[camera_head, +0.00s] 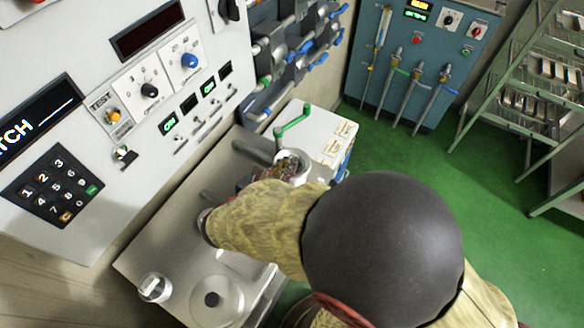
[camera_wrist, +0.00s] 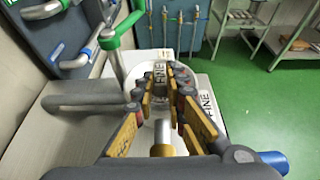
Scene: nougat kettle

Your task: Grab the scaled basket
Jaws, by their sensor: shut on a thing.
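A round, pale basket (camera_head: 304,170) stands at the far right end of the grey worktop, partly hidden by my arm and gripper. In the wrist view, the basket (camera_wrist: 148,134) shows as a whitish round form between and below my fingers. My gripper (camera_head: 272,172) reaches down to it from above. In the wrist view, the fingers of my gripper (camera_wrist: 160,80) lie on both sides of the basket's middle and are shut on it. The exact contact is hidden. Labels reading "FINE" show near the fingers. I cannot tell whether the basket is lifted.
A green handle (camera_head: 292,119) rises just behind the basket. The control panel (camera_head: 110,100) stands close on the left.

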